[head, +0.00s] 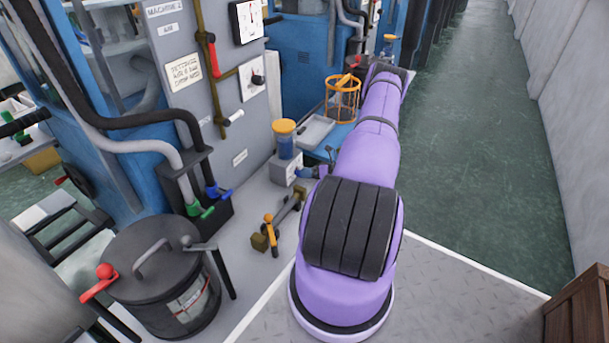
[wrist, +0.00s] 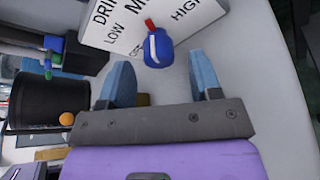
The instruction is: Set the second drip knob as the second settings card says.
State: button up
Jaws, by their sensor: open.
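In the wrist view a dark blue knob (wrist: 158,48) with a white stripe and a red tip stands on a white dial plate (wrist: 210,12). The plate reads "DRI", "LOW", "HIGH" and a cut-off word starting with M. The red tip points up and slightly left, toward the M word, between LOW and HIGH. My gripper (wrist: 161,80) is open, its pale blue fingers short of the knob and roughly either side of it, holding nothing. In the head view my purple arm hides most of the gripper. I cannot identify the second settings card.
A grey box (head: 284,169) carries a blue jar (head: 284,142) with a yellow lid. A black lidded bin (head: 165,280) stands at the front left. An orange wire basket (head: 342,100) and hose handles (head: 200,210) are near the machine. The green aisle floor (head: 480,150) is clear.

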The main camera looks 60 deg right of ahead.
jog(key=v, duration=0.8)
jog(key=shift+s+d+r, duration=0.1)
jog(key=shift+s+r, duration=0.05)
jog(key=shift+s, duration=0.2)
